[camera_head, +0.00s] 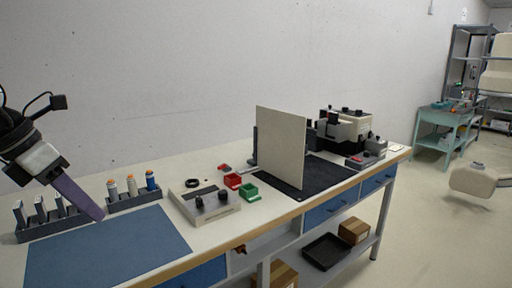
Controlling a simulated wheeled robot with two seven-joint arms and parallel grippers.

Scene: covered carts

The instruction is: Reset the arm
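My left arm comes in from the left edge, and its gripper (76,194) hangs over the left part of the workbench. A long purple-grey bar slants down from its white and black body. I cannot tell whether the bar is the fingers or something held. Its tip shows near the rack (50,228) and the blue mat (110,250); contact is unclear. Pale rounded arm parts, likely of my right arm, show at the right edge. No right gripper fingers are in view.
A small rack (134,202) holds orange-topped and blue bottles. A grey control box (205,203), a red bin (232,181), a green bin (248,192) and an upright beige panel (281,148) stand rightward. Behind the panel is a machine (345,128). A teal cart (446,122) stands far right.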

